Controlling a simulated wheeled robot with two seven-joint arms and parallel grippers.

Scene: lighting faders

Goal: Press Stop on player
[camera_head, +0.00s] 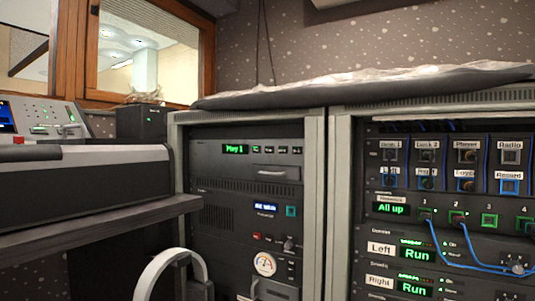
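The player (245,165) appears to be the dark unit at the top of the left rack. Its green display (235,149) reads something like "Play 1". A row of small buttons (282,150) sits to the right of the display, one of them lit green. Their labels are too small to read, so I cannot tell which is Stop. A drawer-like slot (275,173) is below the buttons. Neither of my grippers is in view. A white curved part at the bottom left may belong to me; I cannot be sure.
Left rack's lower unit has a blue display (266,207), a dial gauge (265,263) and knobs. The right rack (340,200) holds a patch panel with blue cables (486,160) and green displays. A dark desk (100,228) with a console (40,125) stands left. Space before the left rack looks mostly clear.

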